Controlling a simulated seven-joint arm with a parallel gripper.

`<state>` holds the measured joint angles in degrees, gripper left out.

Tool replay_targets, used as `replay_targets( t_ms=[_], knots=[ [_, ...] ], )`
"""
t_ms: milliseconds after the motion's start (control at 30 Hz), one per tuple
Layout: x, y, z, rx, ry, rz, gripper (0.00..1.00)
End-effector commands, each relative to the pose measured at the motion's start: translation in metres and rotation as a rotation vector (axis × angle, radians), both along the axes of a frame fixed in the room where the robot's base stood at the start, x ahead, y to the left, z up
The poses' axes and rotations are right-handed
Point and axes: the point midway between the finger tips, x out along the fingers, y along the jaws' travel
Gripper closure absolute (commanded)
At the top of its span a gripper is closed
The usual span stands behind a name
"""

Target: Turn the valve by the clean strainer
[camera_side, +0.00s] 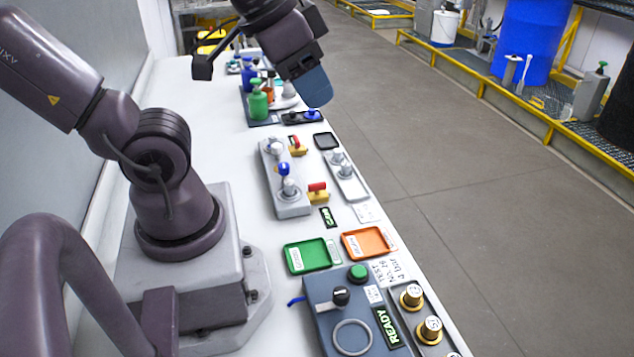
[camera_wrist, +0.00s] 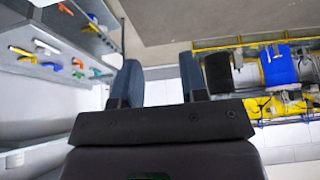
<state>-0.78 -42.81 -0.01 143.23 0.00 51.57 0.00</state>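A grey block (camera_side: 272,178) on the white bench carries pale dome-like fittings and a blue-topped part between them. Beside its right edge are two small yellow valves with red handles: a near one (camera_side: 318,191) and a far one (camera_side: 297,146). A small dark label with green letters (camera_side: 328,217), which seems to read CLEAN, lies just below the near valve. My gripper (camera_side: 316,90) is raised above the far part of the bench, away from both valves. In the wrist view my gripper (camera_wrist: 160,75) has its two fingers apart with nothing between them.
Green (camera_side: 258,103) and blue bottles stand on a dark tray at the back. A grey tray with fittings (camera_side: 347,178) is right of the block. Green (camera_side: 310,256) and orange trays (camera_side: 368,243) and a READY control panel (camera_side: 322,318) lie nearer.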

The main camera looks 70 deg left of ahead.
Motion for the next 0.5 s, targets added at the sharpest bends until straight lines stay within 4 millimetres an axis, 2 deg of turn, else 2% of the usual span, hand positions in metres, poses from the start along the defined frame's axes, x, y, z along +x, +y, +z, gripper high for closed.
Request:
replay_targets(
  t_ms=[67,167,400,500],
  knots=[
    [0.002,0.011,-0.010,-0.006,0.052,0.054,0.61],
    [0.005,0.041,-0.033,0.013,0.162,0.151,0.61],
    [0.006,0.182,-0.093,0.319,0.290,0.358,0.61],
    [0.003,0.225,-0.116,0.405,0.284,0.351,0.61]
  ],
)
